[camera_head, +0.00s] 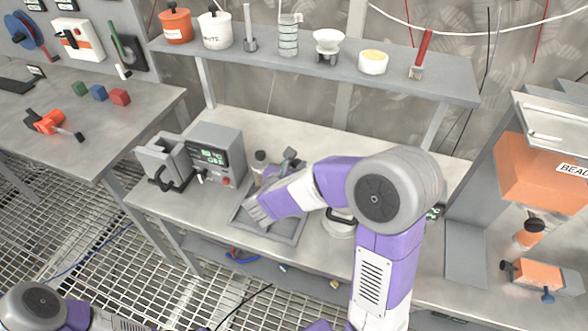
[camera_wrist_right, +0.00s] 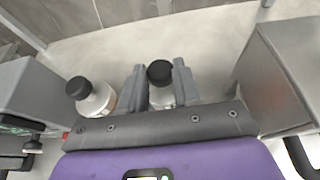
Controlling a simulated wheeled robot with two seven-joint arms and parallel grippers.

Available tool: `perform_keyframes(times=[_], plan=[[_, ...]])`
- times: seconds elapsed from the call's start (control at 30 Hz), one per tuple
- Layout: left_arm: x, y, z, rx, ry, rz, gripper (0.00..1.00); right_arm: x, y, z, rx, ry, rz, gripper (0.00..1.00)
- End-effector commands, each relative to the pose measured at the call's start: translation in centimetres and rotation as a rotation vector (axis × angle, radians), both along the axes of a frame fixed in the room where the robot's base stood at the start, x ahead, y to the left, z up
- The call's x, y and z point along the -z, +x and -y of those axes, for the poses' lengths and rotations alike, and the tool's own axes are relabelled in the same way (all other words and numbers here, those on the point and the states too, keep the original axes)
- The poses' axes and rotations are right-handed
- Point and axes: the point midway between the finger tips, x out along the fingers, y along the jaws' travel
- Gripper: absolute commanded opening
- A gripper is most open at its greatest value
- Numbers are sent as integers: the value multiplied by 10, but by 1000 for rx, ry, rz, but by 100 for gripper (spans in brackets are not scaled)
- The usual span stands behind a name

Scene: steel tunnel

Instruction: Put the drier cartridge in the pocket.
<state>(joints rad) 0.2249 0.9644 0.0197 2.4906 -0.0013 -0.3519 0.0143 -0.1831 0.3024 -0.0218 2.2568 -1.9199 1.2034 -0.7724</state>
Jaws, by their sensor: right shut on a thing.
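My right gripper (camera_head: 289,162) reaches in over the bench behind my bent forearm. In the right wrist view its two grey fingers (camera_wrist_right: 160,90) are shut on a pale cylinder with a black cap (camera_wrist_right: 160,74), which stands upright between them. I cannot tell whether this is the drier cartridge. A second pale bottle with a dark cap (camera_wrist_right: 90,97) stands to its left, apart from the fingers; it also shows in the head view (camera_head: 260,160). My forearm hides much of the held cylinder in the head view. I cannot make out the pocket. My left gripper is out of view.
A grey instrument with a green display (camera_head: 215,158) stands left of my gripper. A dark shallow tray (camera_head: 290,228) lies under my forearm. A shelf (camera_head: 270,63) with pots and glassware runs above the bench. An orange bin (camera_head: 545,175) is at the right.

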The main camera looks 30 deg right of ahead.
Motion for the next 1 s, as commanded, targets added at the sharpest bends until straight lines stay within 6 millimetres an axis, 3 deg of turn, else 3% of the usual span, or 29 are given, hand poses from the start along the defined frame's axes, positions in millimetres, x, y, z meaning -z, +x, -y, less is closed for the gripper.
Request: perform_keyframes(times=[0.33, 0.37, 0.53, 0.9, 1.0], plan=[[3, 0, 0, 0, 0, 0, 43, 2, 0, 0, -1, -1, 3, 0], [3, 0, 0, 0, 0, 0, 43, 3, 0, 0, 0, 0, 0, 34], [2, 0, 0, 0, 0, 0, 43, 2, 0, 0, 0, 0, 0, 58], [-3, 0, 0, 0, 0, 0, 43, -3, 0, -1, -1, 0, 0, 58], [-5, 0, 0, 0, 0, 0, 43, -8, -9, -13, -6, 2, 1, 58]])
